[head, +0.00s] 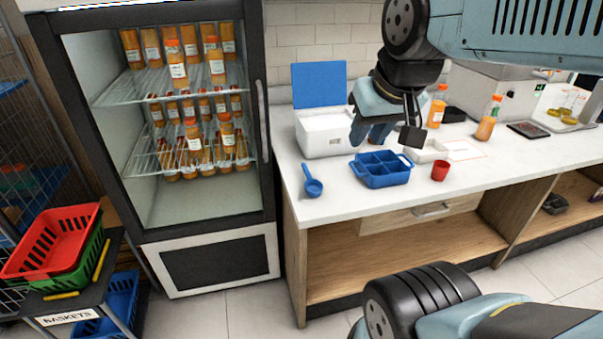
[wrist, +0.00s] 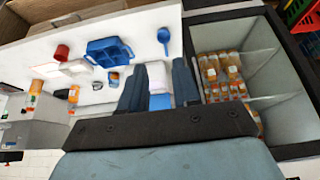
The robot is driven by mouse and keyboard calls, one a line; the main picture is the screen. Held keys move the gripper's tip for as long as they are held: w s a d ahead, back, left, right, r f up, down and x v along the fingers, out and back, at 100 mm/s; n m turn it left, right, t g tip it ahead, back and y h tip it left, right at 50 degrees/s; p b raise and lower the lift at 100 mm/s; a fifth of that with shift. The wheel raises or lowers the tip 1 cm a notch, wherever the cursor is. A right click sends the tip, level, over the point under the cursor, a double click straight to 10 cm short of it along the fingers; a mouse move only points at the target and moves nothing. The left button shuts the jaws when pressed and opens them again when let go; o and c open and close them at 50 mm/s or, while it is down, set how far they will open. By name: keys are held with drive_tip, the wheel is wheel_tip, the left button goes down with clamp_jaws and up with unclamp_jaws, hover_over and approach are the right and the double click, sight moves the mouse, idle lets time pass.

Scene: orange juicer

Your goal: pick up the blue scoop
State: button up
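The blue scoop (head: 313,187) lies on the white counter near its left front corner, its handle pointing to the back. It also shows in the wrist view (wrist: 164,48), near the counter edge beside the fridge, beyond my fingertips. My gripper (head: 384,139) hangs above the counter, to the right of the scoop and higher, apart from it. In the wrist view my gripper (wrist: 158,68) has its two fingers spread with nothing held between them.
A blue divided caddy (head: 381,171) stands right of the scoop, with a red cup (head: 440,170) beyond it. A white box (head: 325,135) with a raised blue lid stands behind the scoop. A glass-front fridge (head: 165,130) borders the counter's left. Counter around the scoop is clear.

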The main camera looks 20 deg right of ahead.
drive_tip(key=g+y, duration=0.1)
drive_tip(key=y, duration=0.1)
hover_over(309, 174)
drive_tip(key=s+d, duration=0.2)
drive_tip(key=f, duration=2.9)
drive_tip(key=shift+w+a, duration=0.15)
drive_tip(key=shift+a, duration=0.1)
drive_tip(key=shift+s+a+x, duration=0.1)
drive_tip(key=shift+s+x, duration=0.05)
drive_tip(key=shift+x, duration=1.15)
drive_tip(key=shift+s+a+x, duration=0.1)
drive_tip(key=shift+x, duration=1.2)
drive_tip(key=shift+c, duration=0.4)
clamp_jaws()
